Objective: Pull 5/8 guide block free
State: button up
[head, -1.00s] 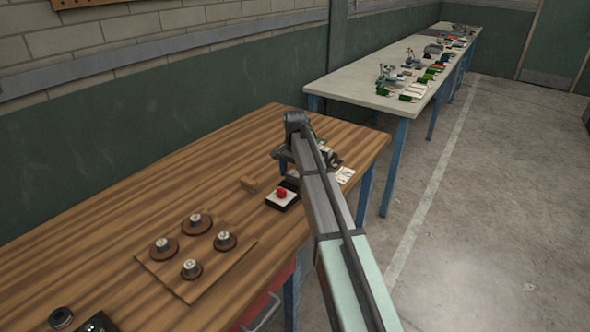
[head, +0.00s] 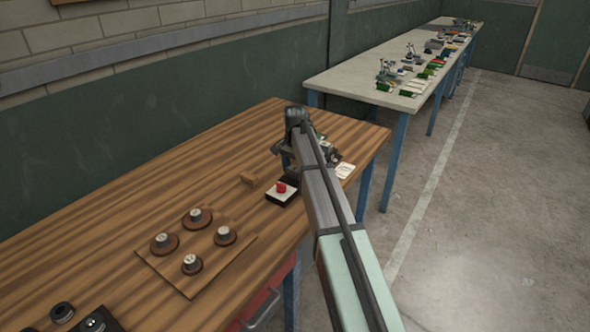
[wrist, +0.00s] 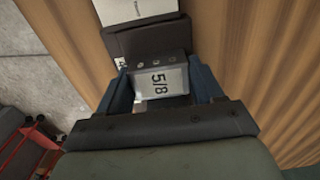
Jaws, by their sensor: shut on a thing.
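In the wrist view the guide block (wrist: 160,82) shows as a grey block with a pale face marked "5/8" and small dark holes along its top edge. My gripper (wrist: 162,88) has its two blue fingers on either side of the block and is shut on it. I cannot tell whether the block still touches that base. In the head view my gripper (head: 283,150) is over the far right part of the wooden bench, and my arm hides the block.
A white card (head: 344,170) lies near the right edge. A longer grey bench (head: 350,80) stands beyond.

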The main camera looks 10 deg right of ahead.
aim_at(295, 168)
jog(key=c, duration=0.4)
jog(key=shift+r, duration=0.1)
jog(key=shift+r, duration=1.25)
jog(key=shift+r, duration=2.35)
